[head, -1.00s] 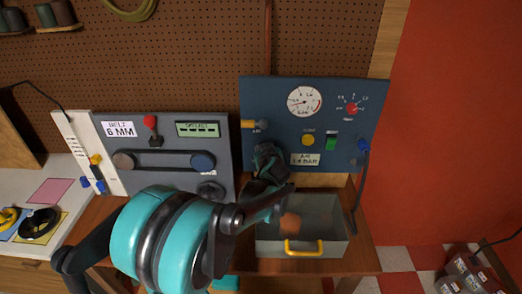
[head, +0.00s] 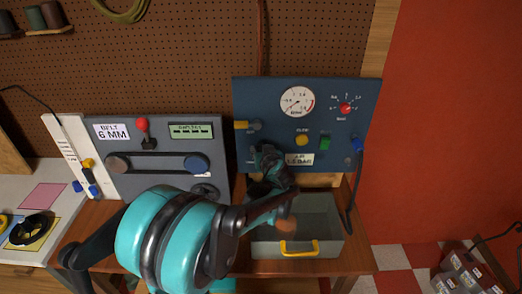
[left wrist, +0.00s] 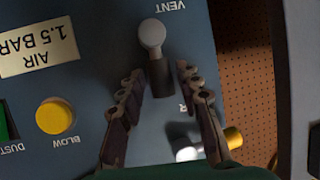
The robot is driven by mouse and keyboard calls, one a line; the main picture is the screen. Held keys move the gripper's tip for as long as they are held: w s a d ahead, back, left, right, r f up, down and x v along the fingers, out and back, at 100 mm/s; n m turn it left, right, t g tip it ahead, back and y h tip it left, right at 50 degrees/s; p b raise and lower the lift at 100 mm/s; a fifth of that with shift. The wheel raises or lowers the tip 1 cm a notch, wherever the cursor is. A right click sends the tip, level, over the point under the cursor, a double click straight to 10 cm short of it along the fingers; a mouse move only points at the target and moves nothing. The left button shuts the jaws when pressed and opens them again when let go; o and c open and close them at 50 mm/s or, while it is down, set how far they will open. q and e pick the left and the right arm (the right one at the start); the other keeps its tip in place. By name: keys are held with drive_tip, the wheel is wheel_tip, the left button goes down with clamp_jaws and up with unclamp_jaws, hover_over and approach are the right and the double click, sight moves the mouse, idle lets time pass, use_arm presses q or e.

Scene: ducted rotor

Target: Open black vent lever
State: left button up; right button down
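The vent lever (left wrist: 154,62) shows in the left wrist view, upside down, as a dark stem with a pale grey rounded knob, beside the VENT label on the blue panel. My left gripper (left wrist: 159,74) is open, with one finger on each side of the stem and visible gaps between them. I cannot tell how deep the fingers reach around it. In the head view my left gripper (head: 267,160) is at the lower left of the blue panel (head: 360,90) and covers the lever. My right gripper is not in view.
The panel carries a gauge (head: 297,101), a red knob (head: 345,108), a yellow blow button (head: 302,140) and a yellow-tipped air valve (left wrist: 232,137) close to my fingers. An open grey tray with a yellow handle (head: 299,247) lies below. A belt panel (head: 140,185) stands left.

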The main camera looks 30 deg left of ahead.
use_arm(q)
drive_tip(key=shift+d, duration=0.1)
drive_tip(key=v, duration=1.2)
drive_tip(key=shift+w, duration=0.1)
drive_tip(key=s+d+f+m+g+h+b, duration=0.1)
drive_tip(key=s+d+f+m+h+b, duration=0.1)
drive_tip(key=s+d+f+m+h, duration=0.2)
drive_tip(key=s+d+f+m+g+h+b, duration=0.2)
drive_tip(key=s+d+f+m+h, duration=0.2)
drive_tip(key=s+d+f, duration=0.6)
drive_tip(key=s+h, duration=0.1)
drive_tip(key=s, duration=0.4)
drive_tip(key=shift+d+f+b, duration=0.3)
